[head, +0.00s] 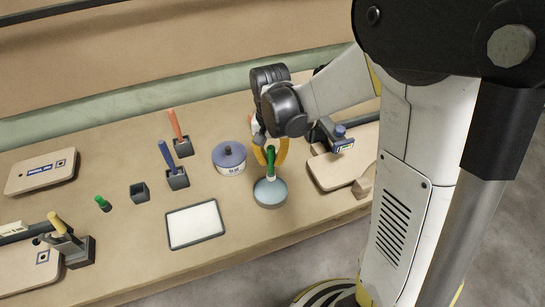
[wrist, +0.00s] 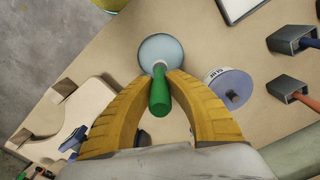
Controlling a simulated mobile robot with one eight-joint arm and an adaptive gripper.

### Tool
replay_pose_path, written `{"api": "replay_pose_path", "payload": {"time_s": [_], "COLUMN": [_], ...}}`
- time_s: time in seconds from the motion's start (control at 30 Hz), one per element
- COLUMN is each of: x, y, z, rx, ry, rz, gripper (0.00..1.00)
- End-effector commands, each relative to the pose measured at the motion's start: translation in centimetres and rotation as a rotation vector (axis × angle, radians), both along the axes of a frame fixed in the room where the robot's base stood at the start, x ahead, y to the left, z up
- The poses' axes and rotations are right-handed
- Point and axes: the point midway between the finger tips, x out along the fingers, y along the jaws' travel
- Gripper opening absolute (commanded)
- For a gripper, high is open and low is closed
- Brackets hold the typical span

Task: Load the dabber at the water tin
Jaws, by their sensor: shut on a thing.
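The dabber is upright, with a green handle (head: 270,159) that also shows in the wrist view (wrist: 160,97). My gripper (head: 269,152) has its yellow fingers shut around the dabber, below the top of the handle; they show on both sides of it in the wrist view (wrist: 160,80). The water tin (head: 270,197) is a low round tin with a pale blue surface, directly below the dabber. It shows just beyond the fingertips in the wrist view (wrist: 160,48). The dabber's lower end is at or over the pale surface; I cannot tell whether it touches.
A purple-lidded white tin (head: 230,160) stands left of the water tin. A white tray (head: 195,225), an empty dark holder (head: 140,192) and a small green piece (head: 103,204) lie further left. Holders with orange (head: 176,125) and blue (head: 167,155) handles stand behind. Boards (head: 328,172) lie right.

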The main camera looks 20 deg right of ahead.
Motion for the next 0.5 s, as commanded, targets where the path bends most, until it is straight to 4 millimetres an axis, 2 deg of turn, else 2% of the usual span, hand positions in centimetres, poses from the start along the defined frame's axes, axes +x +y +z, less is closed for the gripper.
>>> {"api": "replay_pose_path", "payload": {"time_s": [0.27, 0.5], "x": [0.0, 0.0], "y": [0.0, 0.0], "z": [-1.6, -4.3], "rx": [0.000, 0.000], "ry": [0.000, 0.000], "rz": [0.000, 0.000], "gripper": [0.00, 0.00]}}
